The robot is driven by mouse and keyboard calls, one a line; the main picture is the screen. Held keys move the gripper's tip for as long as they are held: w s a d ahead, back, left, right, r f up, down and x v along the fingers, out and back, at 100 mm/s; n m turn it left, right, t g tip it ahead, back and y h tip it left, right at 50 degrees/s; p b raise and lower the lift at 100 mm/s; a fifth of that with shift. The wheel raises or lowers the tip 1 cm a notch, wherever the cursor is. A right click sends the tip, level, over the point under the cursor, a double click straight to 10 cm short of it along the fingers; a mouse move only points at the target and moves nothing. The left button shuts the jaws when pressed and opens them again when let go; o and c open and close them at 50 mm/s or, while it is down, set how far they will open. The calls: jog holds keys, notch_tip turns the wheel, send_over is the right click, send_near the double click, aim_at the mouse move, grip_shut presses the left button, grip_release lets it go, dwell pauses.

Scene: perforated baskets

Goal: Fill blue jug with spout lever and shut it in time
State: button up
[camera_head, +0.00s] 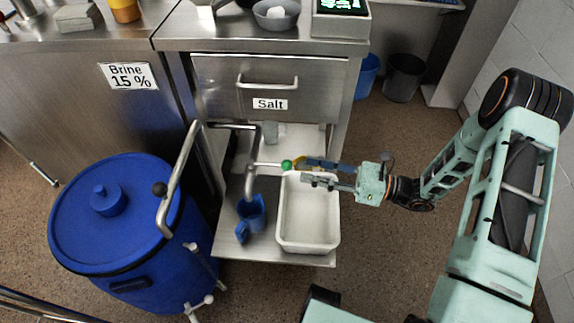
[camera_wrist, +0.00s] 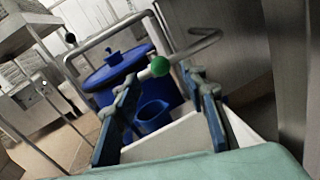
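The blue jug (camera_head: 252,215) stands upright on the low metal shelf, under the end of the metal spout (camera_head: 250,180). It also shows in the wrist view (camera_wrist: 152,117); its contents and any flow into it cannot be made out. The spout lever ends in a green knob (camera_head: 287,165). My gripper (camera_head: 301,170) is open and empty just right of the knob. In the wrist view the green knob (camera_wrist: 160,66) appears between and just beyond the two spread fingertips; no contact is visible.
A white bin (camera_head: 308,245) stands on the shelf right of the jug, below my gripper. A blue barrel (camera_head: 75,225) with a bent pipe (camera_head: 178,180) stands at left. The Salt drawer (camera_head: 230,95) is above and behind. Floor at right is partly clear.

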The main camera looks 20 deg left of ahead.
aim_at(287, 164)
jog(key=a, duration=0.4)
jog(key=a+b, duration=0.1)
jog(key=a, duration=0.2)
jog(key=shift+s, duration=0.4)
grip_shut()
